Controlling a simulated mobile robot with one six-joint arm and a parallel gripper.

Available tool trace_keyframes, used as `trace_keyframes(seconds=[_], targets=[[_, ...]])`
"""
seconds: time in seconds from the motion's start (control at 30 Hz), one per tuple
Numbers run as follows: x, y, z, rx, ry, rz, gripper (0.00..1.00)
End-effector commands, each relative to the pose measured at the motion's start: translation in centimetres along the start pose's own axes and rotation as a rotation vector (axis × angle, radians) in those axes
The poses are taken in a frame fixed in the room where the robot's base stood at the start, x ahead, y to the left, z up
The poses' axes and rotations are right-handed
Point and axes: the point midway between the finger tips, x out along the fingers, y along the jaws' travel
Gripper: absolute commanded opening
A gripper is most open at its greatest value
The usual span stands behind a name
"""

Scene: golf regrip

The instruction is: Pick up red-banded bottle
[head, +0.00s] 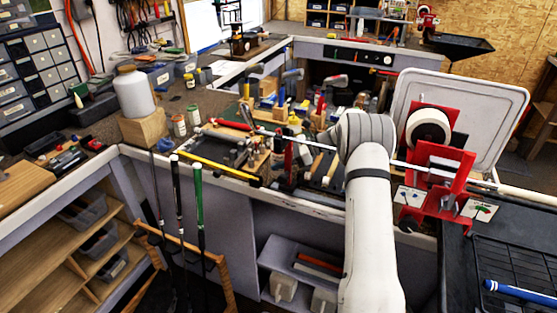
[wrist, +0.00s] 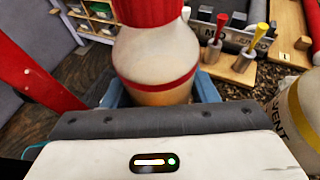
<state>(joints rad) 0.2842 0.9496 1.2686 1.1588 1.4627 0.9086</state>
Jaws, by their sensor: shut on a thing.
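The red-banded bottle (wrist: 155,62) fills the top middle of the wrist view. It has a red top, a pale rounded shoulder, a red band and an amber-looking lower part. My gripper (wrist: 160,98) is shut on it, with a blue-grey finger on each side. The bottle's base is hidden behind the gripper body. In the head view my arm hides the gripper, and I cannot make out the held bottle there.
A yellow-banded bottle (wrist: 300,110) stands close on the right in the wrist view. A red upright part (wrist: 35,82) is on the left. In the head view, a white bottle (head: 135,92) stands on a wooden block (head: 144,129). A red clamp stand (head: 440,170) is right of my arm.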

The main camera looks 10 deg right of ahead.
Motion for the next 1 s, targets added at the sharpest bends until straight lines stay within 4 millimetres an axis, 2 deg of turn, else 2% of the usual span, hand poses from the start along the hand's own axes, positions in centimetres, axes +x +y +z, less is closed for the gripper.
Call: trace_keyframes(seconds=[0.27,0.43,1.0], targets=[[-0.3,-0.1,0.5,-0.001,0.000,-0.002,0.25],[-1.0,-0.1,2.3,-0.004,0.000,-0.003,0.25],[-5.8,-0.1,13.7,-0.004,0.000,-0.003,0.25]])
